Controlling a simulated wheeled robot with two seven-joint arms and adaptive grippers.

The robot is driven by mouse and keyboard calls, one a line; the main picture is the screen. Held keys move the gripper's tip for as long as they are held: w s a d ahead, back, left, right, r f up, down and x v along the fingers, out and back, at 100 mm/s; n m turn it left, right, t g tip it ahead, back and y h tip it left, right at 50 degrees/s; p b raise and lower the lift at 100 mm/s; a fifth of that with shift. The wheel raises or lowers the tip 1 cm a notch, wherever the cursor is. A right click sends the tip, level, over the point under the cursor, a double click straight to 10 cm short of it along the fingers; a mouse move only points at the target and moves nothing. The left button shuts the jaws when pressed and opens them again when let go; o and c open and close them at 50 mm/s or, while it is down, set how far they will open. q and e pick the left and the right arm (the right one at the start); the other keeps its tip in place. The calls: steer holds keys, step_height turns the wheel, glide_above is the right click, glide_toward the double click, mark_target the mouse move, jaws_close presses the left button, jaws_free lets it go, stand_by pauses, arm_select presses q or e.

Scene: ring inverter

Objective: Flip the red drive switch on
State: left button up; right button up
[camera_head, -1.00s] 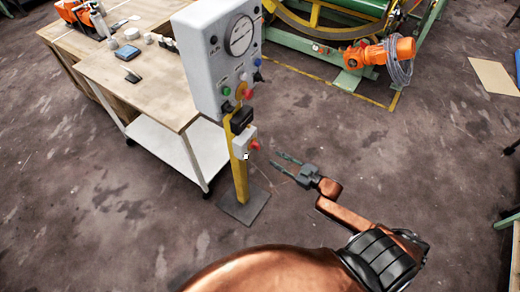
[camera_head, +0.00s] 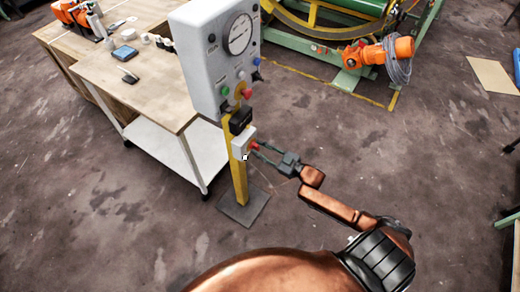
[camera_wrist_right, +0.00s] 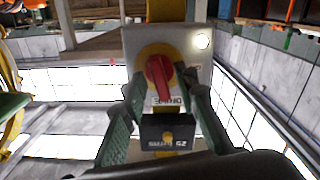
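The red drive switch (camera_head: 254,146) sits on the side of a small light-grey box (camera_head: 241,143) on the yellow post. In the right wrist view the red switch handle (camera_wrist_right: 158,78) stands out from a yellow round plate, with an upside-down label beside it. My right gripper (camera_head: 259,147) is at the switch, and in the right wrist view its two fingers (camera_wrist_right: 163,84) are spread on either side of the handle. I cannot tell whether either finger touches it. A lit white lamp (camera_wrist_right: 202,41) shows on the same box. My left gripper is not in view.
The grey control panel (camera_head: 218,60) with a gauge, buttons and a red knob stands just above. A black box (camera_head: 241,119) sits between them. A wooden-topped table (camera_head: 150,85) is at left, an orange motor (camera_head: 388,51) at back right. The floor around the post is clear.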

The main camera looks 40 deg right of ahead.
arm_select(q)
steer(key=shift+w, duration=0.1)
arm_select(e)
steer(key=shift+c, duration=0.7)
jaws_close()
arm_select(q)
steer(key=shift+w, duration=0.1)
